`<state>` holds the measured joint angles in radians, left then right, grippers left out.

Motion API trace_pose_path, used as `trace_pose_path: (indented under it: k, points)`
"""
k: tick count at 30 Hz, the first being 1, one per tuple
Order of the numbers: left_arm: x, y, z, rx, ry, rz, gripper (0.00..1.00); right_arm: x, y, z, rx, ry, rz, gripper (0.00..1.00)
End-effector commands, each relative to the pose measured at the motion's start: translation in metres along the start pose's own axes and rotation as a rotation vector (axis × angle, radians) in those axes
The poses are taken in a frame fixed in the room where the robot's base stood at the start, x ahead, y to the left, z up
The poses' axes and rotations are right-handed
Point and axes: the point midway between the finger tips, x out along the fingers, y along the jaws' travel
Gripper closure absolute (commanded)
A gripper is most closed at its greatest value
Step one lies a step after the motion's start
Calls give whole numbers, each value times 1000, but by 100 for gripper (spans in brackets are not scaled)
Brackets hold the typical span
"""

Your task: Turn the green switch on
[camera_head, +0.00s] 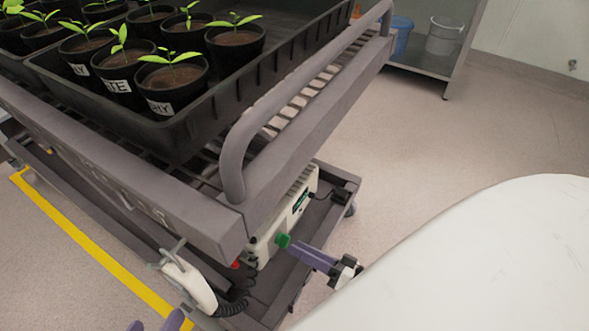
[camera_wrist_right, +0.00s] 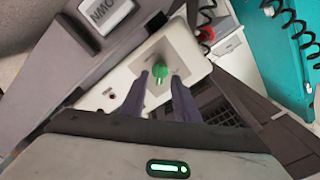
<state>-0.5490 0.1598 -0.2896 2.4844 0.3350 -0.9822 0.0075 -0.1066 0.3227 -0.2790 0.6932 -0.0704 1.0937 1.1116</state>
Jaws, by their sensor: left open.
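The green switch (camera_head: 283,240) is a knob on the end face of a white box (camera_head: 299,205) on the cart's lower shelf. In the right wrist view the green switch (camera_wrist_right: 159,74) sits on a pale panel, between the purple fingertips of my right gripper (camera_wrist_right: 158,77). These fingers stand apart on either side of the knob; I cannot tell whether they touch it. In the head view my right gripper (camera_head: 296,249) reaches the knob from the lower right. My left gripper (camera_head: 156,324) shows only its purple fingertips at the bottom edge, apart and empty.
The grey cart's upper shelf (camera_head: 202,215) and curved handle (camera_head: 236,150) overhang the box. A black tray (camera_head: 178,135) of potted seedlings stands on top. A white handset (camera_head: 190,284) with a coiled cord hangs at the cart's near corner. Open floor (camera_head: 440,145) lies to the right.

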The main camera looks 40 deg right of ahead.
Motion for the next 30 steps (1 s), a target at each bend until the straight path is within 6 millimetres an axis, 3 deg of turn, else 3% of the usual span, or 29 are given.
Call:
trace_pose_path:
  k: [6,12,30]
  points:
    - [2,-4,5,6,-25,-17,48,-46,0,0,0,-2,3,72]
    - [4,-7,9,6,-38,-24,48,-70,0,0,0,-1,2,72]
    - [3,-7,8,7,-35,-24,48,-75,0,0,0,0,1,72]
